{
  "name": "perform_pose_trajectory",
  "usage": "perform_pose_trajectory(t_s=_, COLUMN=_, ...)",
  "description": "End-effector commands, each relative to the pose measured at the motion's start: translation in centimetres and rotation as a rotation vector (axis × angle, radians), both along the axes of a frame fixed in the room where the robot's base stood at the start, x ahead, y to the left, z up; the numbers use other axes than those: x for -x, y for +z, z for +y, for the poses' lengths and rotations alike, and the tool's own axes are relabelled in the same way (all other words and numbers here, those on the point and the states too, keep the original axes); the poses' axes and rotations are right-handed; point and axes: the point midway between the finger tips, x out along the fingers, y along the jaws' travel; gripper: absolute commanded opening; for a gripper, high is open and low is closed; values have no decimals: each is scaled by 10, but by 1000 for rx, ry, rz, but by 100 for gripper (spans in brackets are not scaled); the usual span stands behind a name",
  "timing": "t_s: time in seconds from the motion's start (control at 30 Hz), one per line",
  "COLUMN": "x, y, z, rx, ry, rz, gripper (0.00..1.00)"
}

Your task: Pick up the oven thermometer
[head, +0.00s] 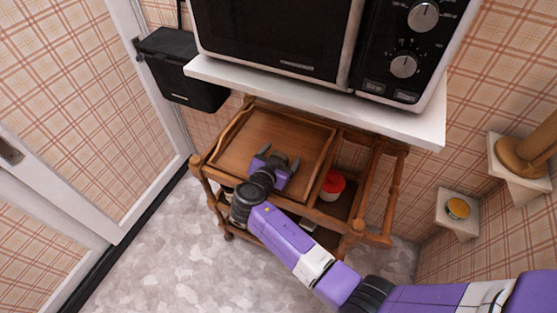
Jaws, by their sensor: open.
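I cannot make out an oven thermometer for sure in the head view; my gripper and arm cover part of the wooden cart (250,125). My gripper (278,157) is open over the front part of the cart's top tray, its two dark fingertips pointing toward the back. Nothing shows between the fingers. I cannot tell how high the gripper is above the tray. The part of the tray that I see is bare.
A white shelf (300,97) with a microwave (280,35) overhangs the cart's back. A red-lidded container (332,185) sits lower in the cart. A yellow round item (458,208) rests on a small wall shelf (444,218). A black box (178,70) hangs at left.

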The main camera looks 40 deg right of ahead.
Motion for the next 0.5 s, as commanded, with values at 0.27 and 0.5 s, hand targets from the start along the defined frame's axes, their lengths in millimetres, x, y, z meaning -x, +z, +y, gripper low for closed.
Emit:
perform_pose_trajectory(t_s=0.27, x=0, y=0, z=0, rx=0, ry=0, rz=0, gripper=59)
perform_pose_trajectory(t_s=0.5, x=0, y=0, z=0, rx=0, ry=0, rz=0, gripper=16)
